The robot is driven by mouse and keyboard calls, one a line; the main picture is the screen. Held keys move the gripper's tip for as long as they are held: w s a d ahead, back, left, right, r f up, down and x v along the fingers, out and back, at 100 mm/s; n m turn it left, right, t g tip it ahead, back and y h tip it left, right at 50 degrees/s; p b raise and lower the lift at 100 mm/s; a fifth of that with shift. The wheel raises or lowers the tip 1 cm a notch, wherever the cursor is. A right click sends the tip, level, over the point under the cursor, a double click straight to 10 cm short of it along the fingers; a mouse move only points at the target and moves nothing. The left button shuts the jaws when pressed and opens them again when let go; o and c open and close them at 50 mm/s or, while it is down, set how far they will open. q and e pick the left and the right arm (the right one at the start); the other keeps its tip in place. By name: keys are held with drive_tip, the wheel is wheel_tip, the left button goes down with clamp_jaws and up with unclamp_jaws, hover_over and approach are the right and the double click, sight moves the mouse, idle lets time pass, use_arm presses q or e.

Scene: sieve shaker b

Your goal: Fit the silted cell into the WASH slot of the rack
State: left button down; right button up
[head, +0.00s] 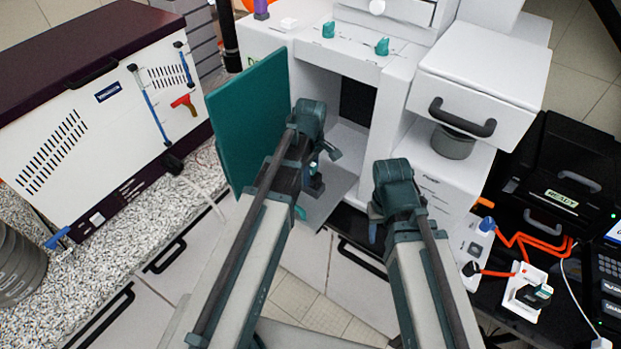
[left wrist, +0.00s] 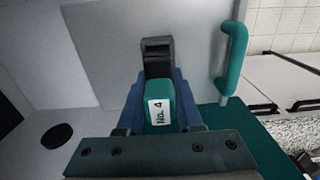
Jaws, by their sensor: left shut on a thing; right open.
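My left gripper (head: 314,182) is in front of the open white cabinet, beside its teal door. In the left wrist view its fingers (left wrist: 156,112) are shut on a teal block labelled "No. 4" (left wrist: 158,103), with a dark grey part beyond it. I take the block for a cell; whether it is silted I cannot tell. In the head view the block is mostly hidden by the gripper. My right gripper (head: 376,222) is open and empty, in front of the white drawer unit. I cannot make out a rack slot marked WASH in either view.
The teal door (head: 250,115) stands open left of the cabinet (head: 338,60). A teal handle (left wrist: 234,58) shows close by in the left wrist view. A white drawer (head: 480,75) juts out at right. Orange cables (head: 530,243) and a white socket box (head: 524,290) lie lower right.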

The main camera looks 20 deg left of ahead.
use_arm(q)
drive_tip(key=shift+r, duration=0.15)
wheel_tip(320, 180, up, 10)
drive_tip(key=p, duration=1)
drive_tip(key=shift+f, duration=0.2)
